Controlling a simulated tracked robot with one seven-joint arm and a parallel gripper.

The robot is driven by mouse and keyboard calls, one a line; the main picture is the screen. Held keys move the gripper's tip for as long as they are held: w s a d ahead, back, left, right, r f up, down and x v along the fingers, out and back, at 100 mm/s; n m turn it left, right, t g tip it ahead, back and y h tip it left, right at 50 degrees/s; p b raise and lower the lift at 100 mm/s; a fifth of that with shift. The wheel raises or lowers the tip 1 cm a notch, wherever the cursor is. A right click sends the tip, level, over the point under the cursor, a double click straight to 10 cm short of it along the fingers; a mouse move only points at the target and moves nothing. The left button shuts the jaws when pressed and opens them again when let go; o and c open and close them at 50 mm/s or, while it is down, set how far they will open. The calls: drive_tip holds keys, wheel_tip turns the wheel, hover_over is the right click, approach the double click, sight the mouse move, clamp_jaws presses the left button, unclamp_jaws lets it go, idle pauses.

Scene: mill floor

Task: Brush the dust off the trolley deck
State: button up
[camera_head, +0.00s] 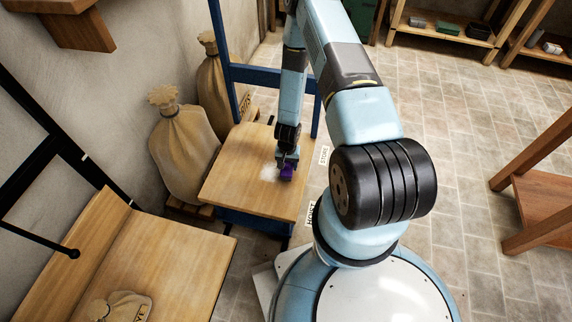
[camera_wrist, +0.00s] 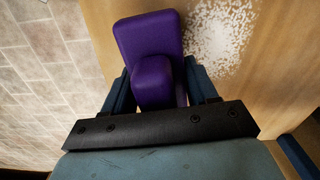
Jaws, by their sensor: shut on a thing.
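The trolley deck (camera_head: 235,192) is a flat wooden board on a blue frame with an upright blue handle at its far end. A white patch of dust (camera_head: 270,174) lies on the deck near its middle; it also shows in the wrist view (camera_wrist: 222,38) as speckles to the right of the brush. My gripper (camera_head: 286,163) is over the deck, shut on a purple brush (camera_head: 287,173). In the wrist view the purple brush (camera_wrist: 150,45) sits between the two fingers. Its bristles are hidden, and I cannot tell whether it touches the deck.
Tied sacks (camera_head: 184,150) stand against the wall left of the trolley. A wooden bench (camera_head: 175,260) with a small sack (camera_head: 122,307) is at the lower left. A brown wooden stand (camera_head: 545,205) is at the right. Tiled floor between is clear.

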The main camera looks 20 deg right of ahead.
drive_tip(key=shift+f, duration=0.85)
idle(0.3)
drive_tip(key=shift+w+a+r, duration=0.1)
drive_tip(key=shift+w+a, duration=0.45)
drive_tip(key=shift+a, duration=0.2)
drive_tip(key=shift+w+a+r, duration=0.1)
drive_tip(key=shift+w+a, duration=0.4)
drive_tip(key=shift+a, duration=0.25)
drive_tip(key=shift+w+a+f, duration=0.1)
drive_tip(key=shift+w+a, duration=0.4)
drive_tip(key=shift+a, duration=0.3)
drive_tip(key=shift+w+a+f, duration=0.1)
drive_tip(key=shift+w+a, duration=0.4)
drive_tip(key=shift+a, duration=0.3)
drive_tip(key=shift+w+a+r, duration=0.1)
drive_tip(key=shift+w+a, duration=0.4)
drive_tip(key=shift+a, duration=0.25)
drive_tip(key=shift+w+a, duration=0.5)
drive_tip(key=shift+a, duration=0.25)
drive_tip(key=shift+s+a, duration=0.2)
drive_tip(key=shift+s, duration=0.25)
drive_tip(key=shift+s+a, duration=0.2)
drive_tip(key=shift+s, duration=0.25)
